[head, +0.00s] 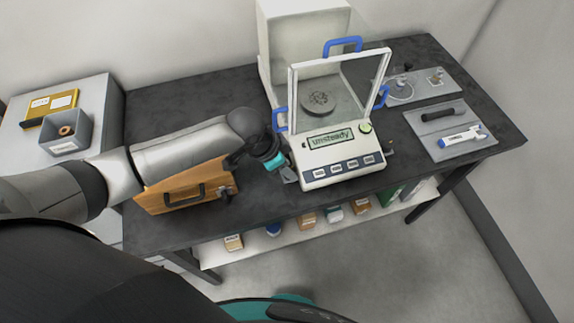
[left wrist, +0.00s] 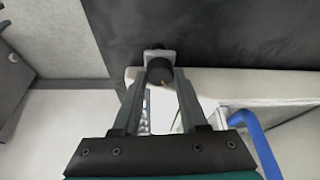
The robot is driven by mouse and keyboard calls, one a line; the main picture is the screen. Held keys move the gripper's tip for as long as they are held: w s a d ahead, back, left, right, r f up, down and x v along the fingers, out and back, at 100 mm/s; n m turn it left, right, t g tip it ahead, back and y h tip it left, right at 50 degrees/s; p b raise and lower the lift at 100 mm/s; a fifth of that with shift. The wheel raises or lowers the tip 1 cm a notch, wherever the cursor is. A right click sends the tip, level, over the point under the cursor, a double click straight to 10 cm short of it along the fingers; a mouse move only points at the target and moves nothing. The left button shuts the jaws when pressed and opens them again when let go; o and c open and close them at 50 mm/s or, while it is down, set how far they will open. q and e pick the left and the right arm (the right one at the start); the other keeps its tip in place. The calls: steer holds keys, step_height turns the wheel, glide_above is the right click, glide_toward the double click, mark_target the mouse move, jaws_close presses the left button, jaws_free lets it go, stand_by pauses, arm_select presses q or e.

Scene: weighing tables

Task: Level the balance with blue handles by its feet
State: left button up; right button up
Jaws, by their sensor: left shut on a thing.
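The balance with blue handles (head: 337,168) stands on the dark table, with a glass draft shield, a round pan (head: 318,103) and blue handles on top and sides. My left gripper (head: 288,176) is low at the balance's front left corner. A foot at the front right (head: 390,146) shows partly. My right gripper is out of view.
A wooden case (head: 188,190) lies under my left forearm. A grey bin (head: 70,132) stands on the left side table. Boxes line the lower shelf (head: 250,252).

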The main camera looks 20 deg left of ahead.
arm_select(q)
jaws_close()
steer(key=shift+m+p, duration=0.3)
steer(key=shift+m, duration=0.1)
steer(key=shift+m+g, duration=0.4)
steer(key=shift+m, duration=0.3)
steer(key=o, duration=0.8)
jaws_free()
